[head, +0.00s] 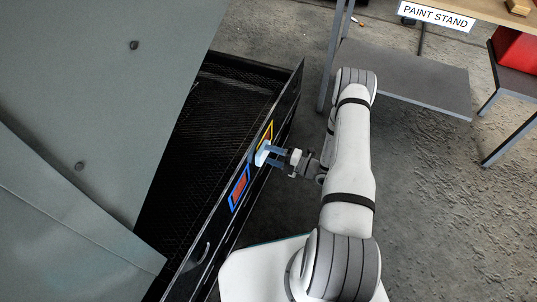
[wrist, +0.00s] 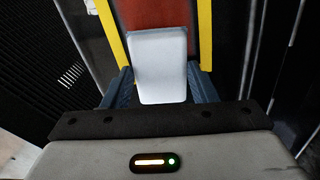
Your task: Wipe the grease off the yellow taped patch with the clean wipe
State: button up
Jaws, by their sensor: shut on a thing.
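The yellow taped patch (head: 267,131) is on a glossy black panel. Its yellow side strips and reddish-brown surface (wrist: 152,14) show in the wrist view. My gripper (head: 272,155) is shut on the white wipe (head: 261,156), at the lower end of the yellow patch in the head view. In the wrist view the white wipe (wrist: 160,62) sits between the blue fingers of my gripper (wrist: 160,84), in front of the reddish-brown surface and between the yellow strips. It hides part of the patch. I cannot tell whether the wipe touches the panel.
A blue taped patch (head: 239,188) with a red middle is lower on the same panel. A large grey enclosure (head: 90,100) fills the left. Floor right of my arm is clear.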

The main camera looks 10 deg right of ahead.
jog(key=shift+v, duration=3)
jog(key=shift+v, duration=1.45)
